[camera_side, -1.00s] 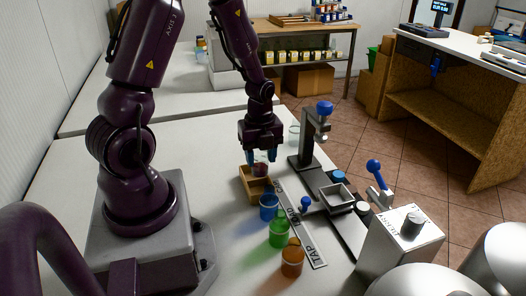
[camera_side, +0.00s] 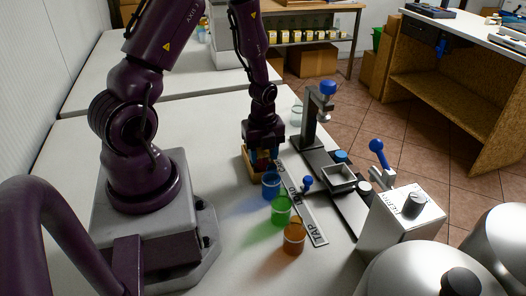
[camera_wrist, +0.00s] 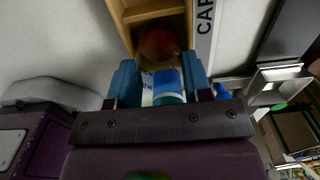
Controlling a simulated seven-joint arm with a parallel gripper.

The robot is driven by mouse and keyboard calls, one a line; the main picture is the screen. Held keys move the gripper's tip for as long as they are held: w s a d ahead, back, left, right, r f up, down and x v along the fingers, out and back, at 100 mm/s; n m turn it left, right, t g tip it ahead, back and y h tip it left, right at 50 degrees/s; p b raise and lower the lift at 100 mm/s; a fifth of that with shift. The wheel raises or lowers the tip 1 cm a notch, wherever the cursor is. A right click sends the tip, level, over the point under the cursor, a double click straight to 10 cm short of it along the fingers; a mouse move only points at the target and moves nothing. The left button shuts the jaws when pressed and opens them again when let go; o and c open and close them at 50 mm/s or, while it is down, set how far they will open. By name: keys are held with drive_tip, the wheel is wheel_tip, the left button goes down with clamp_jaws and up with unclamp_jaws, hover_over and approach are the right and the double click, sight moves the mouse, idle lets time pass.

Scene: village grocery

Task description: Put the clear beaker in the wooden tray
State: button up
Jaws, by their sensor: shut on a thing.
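My gripper (camera_side: 263,155) points down over the wooden tray (camera_side: 249,166) in the side view, its fingers low at the tray and partly hiding it. In the wrist view my gripper (camera_wrist: 160,80) has its blue fingers closed on a see-through vessel, which looks like the clear beaker (camera_wrist: 148,88); blue shows through it. The wooden tray (camera_wrist: 150,12) lies just beyond the fingertips, with a round dark red thing (camera_wrist: 158,43) in it. I cannot tell whether the beaker touches the tray.
A blue beaker (camera_side: 271,185), green beaker (camera_side: 281,210) and orange beaker (camera_side: 293,236) stand in a row beside a lettered strip (camera_side: 313,229). A black stand (camera_side: 309,122) is to the right, with another pale clear vessel (camera_side: 297,114) behind it. A metal box (camera_side: 402,226) stands nearer.

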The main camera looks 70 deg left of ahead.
drive_tip(key=shift+f, duration=0.4)
idle(0.5)
drive_tip(key=o, duration=1.3)
drive_tip(key=shift+r, duration=0.1)
wheel_tip(320, 180, up, 8)
idle(0.4)
